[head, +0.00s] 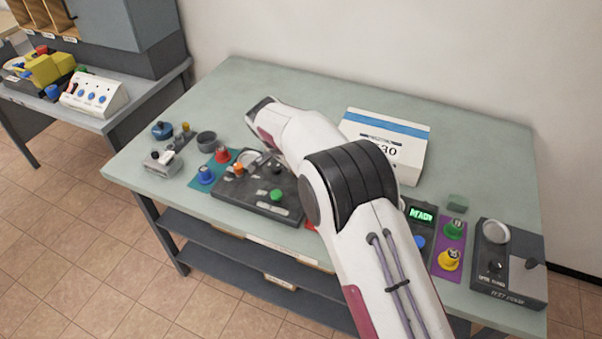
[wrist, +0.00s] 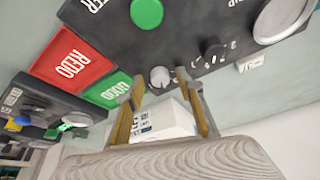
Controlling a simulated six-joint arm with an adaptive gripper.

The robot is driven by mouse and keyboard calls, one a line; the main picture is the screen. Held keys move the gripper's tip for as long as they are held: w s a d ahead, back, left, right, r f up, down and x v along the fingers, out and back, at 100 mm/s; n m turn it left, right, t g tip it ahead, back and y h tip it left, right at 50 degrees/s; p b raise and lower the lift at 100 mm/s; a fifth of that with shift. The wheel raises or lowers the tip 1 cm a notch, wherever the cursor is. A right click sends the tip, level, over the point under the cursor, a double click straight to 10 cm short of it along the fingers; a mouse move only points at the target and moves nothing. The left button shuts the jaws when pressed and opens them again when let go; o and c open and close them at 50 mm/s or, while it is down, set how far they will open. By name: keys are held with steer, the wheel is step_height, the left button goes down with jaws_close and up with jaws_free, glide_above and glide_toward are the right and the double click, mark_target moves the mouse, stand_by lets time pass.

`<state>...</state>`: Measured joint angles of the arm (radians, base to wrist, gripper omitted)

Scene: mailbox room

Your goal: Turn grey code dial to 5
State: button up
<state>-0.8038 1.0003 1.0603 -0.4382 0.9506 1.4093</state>
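The light grey dial (wrist: 160,76) is a small round knob at the edge of a dark panel (wrist: 190,20) in the wrist view. My gripper (wrist: 161,82) is open, with one fingertip on each side of the dial in that picture. I cannot tell whether the fingertips touch it. No number or pointer is readable on the dial. A black knob (wrist: 213,51) with small white marks around it sits beside it. In the head view the dark panel (head: 240,194) lies left of my arm; my fingers and the grey dial cannot be made out there.
A green button (wrist: 147,12) and a round silver disc (wrist: 283,18) sit on the same panel. Red (wrist: 72,55) and green (wrist: 108,89) labelled plates lie beside it. A white box with a blue stripe (head: 388,128) stands behind my arm. Other control panels (head: 510,275) fill the table's right.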

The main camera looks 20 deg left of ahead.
steer(key=shift+s+r, duration=0.15)
steer(key=shift+r, duration=0.2)
steer(key=shift+s+a+r, duration=0.1)
steer(key=shift+s+a, duration=0.05)
steer(key=shift+s, duration=0.1)
steer(key=s+a, duration=0.1)
steer(key=s, duration=0.2)
steer(key=s+a, duration=0.1)
steer(key=s, duration=0.3)
steer(key=s+a, duration=0.1)
steer(key=s, duration=0.3)
steer(key=shift+a, duration=0.3)
